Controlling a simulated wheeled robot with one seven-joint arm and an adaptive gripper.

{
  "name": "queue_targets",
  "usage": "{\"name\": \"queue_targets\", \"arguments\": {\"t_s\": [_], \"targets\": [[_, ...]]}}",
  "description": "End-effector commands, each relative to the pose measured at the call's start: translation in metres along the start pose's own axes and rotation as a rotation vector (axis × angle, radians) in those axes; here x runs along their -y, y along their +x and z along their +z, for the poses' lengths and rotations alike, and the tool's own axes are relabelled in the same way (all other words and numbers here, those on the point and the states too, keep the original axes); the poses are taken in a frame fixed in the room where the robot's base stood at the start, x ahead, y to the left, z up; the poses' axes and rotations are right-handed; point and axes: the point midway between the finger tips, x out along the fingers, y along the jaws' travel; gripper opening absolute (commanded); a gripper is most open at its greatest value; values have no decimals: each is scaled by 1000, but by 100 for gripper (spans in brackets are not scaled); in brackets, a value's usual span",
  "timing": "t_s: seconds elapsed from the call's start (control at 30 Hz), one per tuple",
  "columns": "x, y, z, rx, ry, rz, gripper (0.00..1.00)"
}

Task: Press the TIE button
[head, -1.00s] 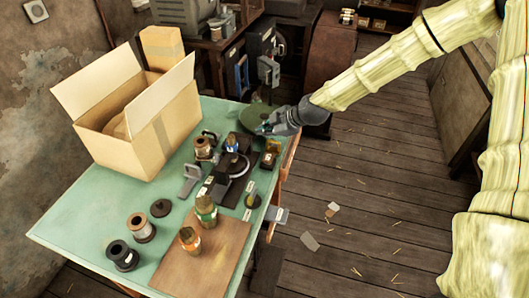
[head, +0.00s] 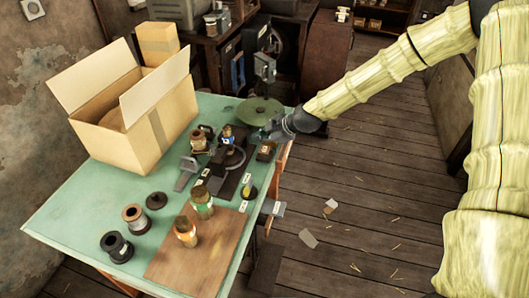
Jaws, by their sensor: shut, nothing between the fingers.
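A dark handwheel press (head: 226,165) stands on the green table, with a round wheel or ring on its base and a small blue-marked jar on it. Small white labels lie around it, too small to read, so I cannot tell which control is TIE. A dark block with an orange-brown top (head: 266,151) sits right of the press, near the table's right edge. My gripper (head: 266,134) is shut and empty, just above and behind the dark block. I cannot tell whether it touches anything.
A green disc (head: 259,109) lies behind my gripper. An open cardboard box (head: 130,125) fills the table's back left. Spools (head: 116,247), glass jars (head: 186,232) and a brown board (head: 180,268) occupy the front. Open wooden floor lies to the right.

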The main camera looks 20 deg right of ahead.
Motion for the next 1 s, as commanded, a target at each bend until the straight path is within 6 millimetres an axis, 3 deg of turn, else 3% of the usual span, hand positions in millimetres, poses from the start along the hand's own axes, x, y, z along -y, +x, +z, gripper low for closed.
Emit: {"name": "queue_targets", "arguments": {"t_s": [0.23, 1.0], "targets": [[10, 14, 11, 0, -1, 1, 0], [10, 14, 11, 0, 0, 1, 0]]}}
